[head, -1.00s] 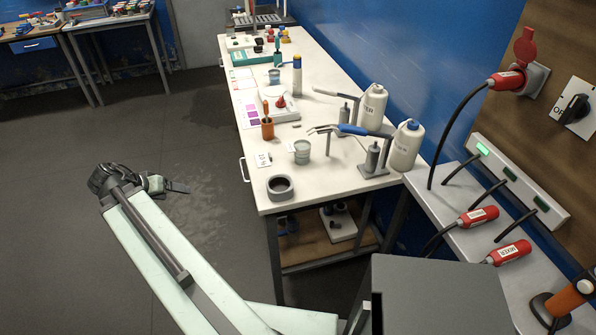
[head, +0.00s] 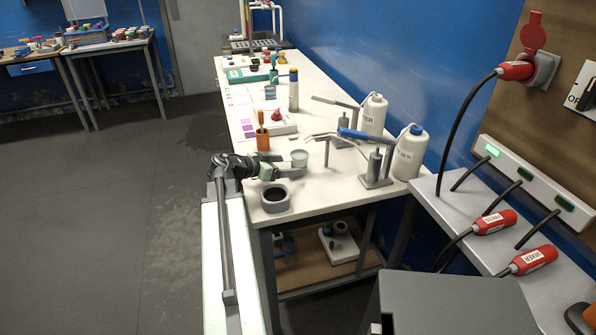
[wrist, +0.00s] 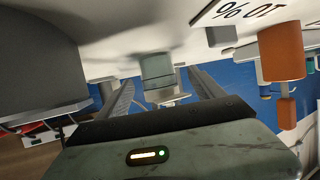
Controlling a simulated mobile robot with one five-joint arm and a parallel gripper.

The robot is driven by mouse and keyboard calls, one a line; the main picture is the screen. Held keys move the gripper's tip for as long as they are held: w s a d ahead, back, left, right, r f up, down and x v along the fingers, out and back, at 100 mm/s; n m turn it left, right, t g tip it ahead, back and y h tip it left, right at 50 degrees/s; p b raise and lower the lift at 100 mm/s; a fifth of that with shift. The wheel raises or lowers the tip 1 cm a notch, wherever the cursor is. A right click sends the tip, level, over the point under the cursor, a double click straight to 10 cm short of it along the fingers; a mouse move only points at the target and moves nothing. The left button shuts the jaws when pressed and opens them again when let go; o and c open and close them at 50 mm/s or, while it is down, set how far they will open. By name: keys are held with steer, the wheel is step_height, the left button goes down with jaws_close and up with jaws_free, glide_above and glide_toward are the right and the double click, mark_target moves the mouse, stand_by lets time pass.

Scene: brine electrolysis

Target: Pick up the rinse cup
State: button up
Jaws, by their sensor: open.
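A small pale grey-green cup (head: 299,156), which looks like the rinse cup, stands upright on the white bench near its front end. My gripper (head: 292,172) is low over the bench, just to the near left of this cup and pointing towards it. In the wrist view, which shows the bench upside down, my gripper (wrist: 161,78) is open with its two fingers spread and nothing held. The cup (wrist: 157,68) shows between the fingertips, seemingly just beyond them. Whether a finger touches it I cannot tell.
A thick grey pot (head: 275,199) stands close to my gripper at the bench's near end; it fills the wrist view's left (wrist: 35,60). An orange holder (head: 262,141) stands behind left. A metal stand (head: 375,170) and white bottles (head: 408,152) are right.

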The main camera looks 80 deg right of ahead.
mark_target(293, 164)
steer(key=b+x, duration=0.1)
steer(key=x, duration=0.4)
steer(key=shift+s+d+b, duration=0.1)
steer(key=shift+s+b, duration=0.2)
steer(key=shift+s, duration=0.1)
steer(key=shift+r, duration=0.15)
jaws_close()
steer(key=shift+r, duration=0.15)
step_height(293, 164, up, 18)
steer(key=p, duration=1.8)
